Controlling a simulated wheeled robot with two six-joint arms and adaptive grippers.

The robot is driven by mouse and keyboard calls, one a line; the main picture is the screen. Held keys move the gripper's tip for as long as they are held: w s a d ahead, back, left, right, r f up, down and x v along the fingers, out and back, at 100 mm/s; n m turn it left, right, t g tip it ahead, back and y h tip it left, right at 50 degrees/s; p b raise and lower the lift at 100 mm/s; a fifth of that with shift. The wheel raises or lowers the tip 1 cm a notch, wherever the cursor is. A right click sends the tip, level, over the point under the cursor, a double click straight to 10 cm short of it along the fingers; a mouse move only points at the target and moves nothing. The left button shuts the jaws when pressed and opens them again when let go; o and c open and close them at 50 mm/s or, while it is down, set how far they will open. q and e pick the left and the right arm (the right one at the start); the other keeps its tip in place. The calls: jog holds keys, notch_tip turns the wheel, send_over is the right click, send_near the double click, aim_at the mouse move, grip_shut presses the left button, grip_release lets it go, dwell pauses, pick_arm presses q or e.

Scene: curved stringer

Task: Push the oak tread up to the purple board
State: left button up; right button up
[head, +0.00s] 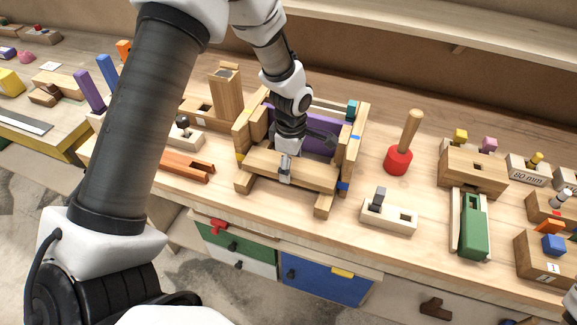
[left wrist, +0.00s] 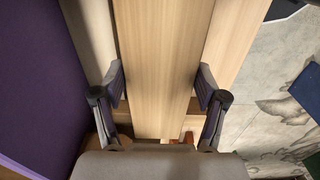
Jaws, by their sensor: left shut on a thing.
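The oak tread (head: 315,176) is a pale wooden plank lying across the front of a wooden stringer frame (head: 354,150). The purple board (head: 318,141) stands upright behind it in the frame, partly hidden by my arm. My left gripper (head: 286,172) comes down on the tread from above and is shut on it. In the left wrist view the tread (left wrist: 155,50) runs between the two fingers of the left gripper (left wrist: 160,85). The purple board (left wrist: 32,80) fills the left side there, apart from the tread. My right gripper is not in view.
A red-based peg (head: 398,161) and a slotted block (head: 388,216) stand right of the frame. Orange-brown strips (head: 185,166) lie to its left. The bench's front edge, with drawers (head: 325,281) below, is close in front of the frame.

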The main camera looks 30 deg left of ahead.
pick_arm(q)
jog(key=shift+w+a+f+p, duration=0.1)
jog(key=shift+w+a+p, duration=0.15)
jog(key=shift+w, duration=0.75)
jog(key=shift+w+a+p, duration=0.15)
jog(key=shift+w+a, duration=0.1)
jog(key=shift+w, duration=0.7)
jog(key=o, duration=1.5)
jog(key=shift+w, duration=0.1)
notch_tip(320, 180, up, 12)
